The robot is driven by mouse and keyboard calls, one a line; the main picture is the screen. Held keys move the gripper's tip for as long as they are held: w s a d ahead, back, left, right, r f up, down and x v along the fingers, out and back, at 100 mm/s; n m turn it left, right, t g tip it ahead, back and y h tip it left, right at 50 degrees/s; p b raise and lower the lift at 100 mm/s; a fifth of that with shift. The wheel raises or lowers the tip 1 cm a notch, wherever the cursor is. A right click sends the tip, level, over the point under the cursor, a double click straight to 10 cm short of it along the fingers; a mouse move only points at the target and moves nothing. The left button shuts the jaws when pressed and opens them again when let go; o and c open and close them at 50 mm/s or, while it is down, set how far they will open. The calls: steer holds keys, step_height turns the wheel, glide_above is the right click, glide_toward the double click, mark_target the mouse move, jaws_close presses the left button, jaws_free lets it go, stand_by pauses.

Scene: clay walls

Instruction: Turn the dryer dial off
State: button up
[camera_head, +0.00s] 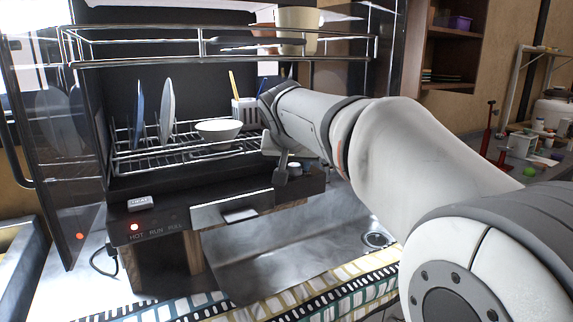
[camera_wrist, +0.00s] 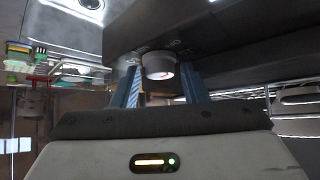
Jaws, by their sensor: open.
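The dish dryer (camera_head: 130,222) is a black cabinet with its glass door standing open at the left. A red light glows above "HOT" on its front panel. The dial (camera_head: 295,167) is a small round knob at the right end of the front panel, partly hidden by my gripper. In the wrist view the dial (camera_wrist: 158,66) is a pale-rimmed cylinder on a dark face, with faint markings around it. My gripper (camera_wrist: 161,76) is open, with one blue-grey finger on each side of the dial. I cannot tell whether the fingers touch it. In the head view my gripper (camera_head: 281,168) is at the dial.
A wire rack (camera_head: 190,150) inside holds plates, a white bowl (camera_head: 218,130) and a utensil holder (camera_head: 244,110). A metal sink (camera_head: 270,262) lies below. The open glass door (camera_head: 55,140) stands at the left. A cluttered counter (camera_head: 515,150) is at the right.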

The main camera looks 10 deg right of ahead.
steer(key=c, duration=0.7)
steer(key=shift+d+n+y+p, duration=0.15)
steer(key=shift+n+y+p, duration=0.45)
steer(key=shift+n+p, duration=0.2)
steer(key=shift+n+y+p, duration=0.45)
steer(key=shift+n+y, duration=0.15)
steer(key=shift+n, duration=0.1)
steer(key=shift+f, duration=0.1)
